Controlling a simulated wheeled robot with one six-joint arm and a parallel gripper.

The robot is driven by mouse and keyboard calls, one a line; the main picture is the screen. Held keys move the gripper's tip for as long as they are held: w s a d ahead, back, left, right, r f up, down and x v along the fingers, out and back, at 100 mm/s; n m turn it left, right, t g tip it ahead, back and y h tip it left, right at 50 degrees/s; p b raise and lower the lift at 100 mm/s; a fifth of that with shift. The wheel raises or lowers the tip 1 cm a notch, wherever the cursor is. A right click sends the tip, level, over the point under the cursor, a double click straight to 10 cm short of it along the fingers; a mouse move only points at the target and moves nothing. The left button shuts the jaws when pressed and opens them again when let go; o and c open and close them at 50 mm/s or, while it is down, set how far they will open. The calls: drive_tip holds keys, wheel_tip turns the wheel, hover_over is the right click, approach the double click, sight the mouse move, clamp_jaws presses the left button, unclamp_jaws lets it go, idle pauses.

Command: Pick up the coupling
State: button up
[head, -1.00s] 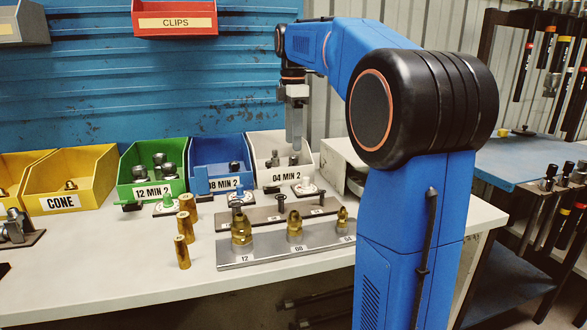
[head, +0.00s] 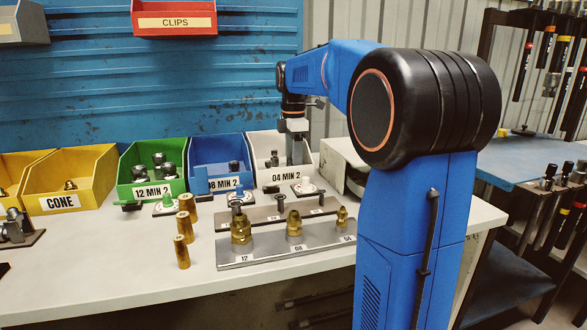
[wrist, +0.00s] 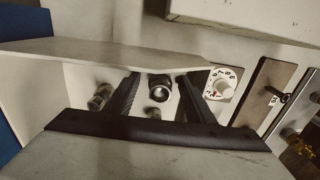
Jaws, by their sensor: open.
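The white bin labelled 04 MIN 2 (head: 286,175) holds several small dark metal couplings. In the wrist view one coupling (wrist: 159,88) stands between the two black fingers of my gripper (wrist: 158,78), with a visible space on each side. A second coupling (wrist: 102,95) lies left of the fingers, and a third (wrist: 152,112) shows partly below the first. In the head view my gripper (head: 297,152) points straight down into the bin, its fingertips partly hidden. One coupling (head: 274,158) shows left of it. My gripper is open and holds nothing.
The bin's wall (wrist: 110,50) is close to my fingers. The blue bin (head: 215,182) adjoins on the left, a white box (head: 345,160) on the right. A dial (wrist: 223,84), brown plate and grey fitting rack (head: 270,252) stand in front.

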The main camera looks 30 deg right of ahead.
drive_tip(key=c, duration=1.2)
drive_tip(key=shift+r, duration=0.1)
drive_tip(key=shift+c, duration=0.2)
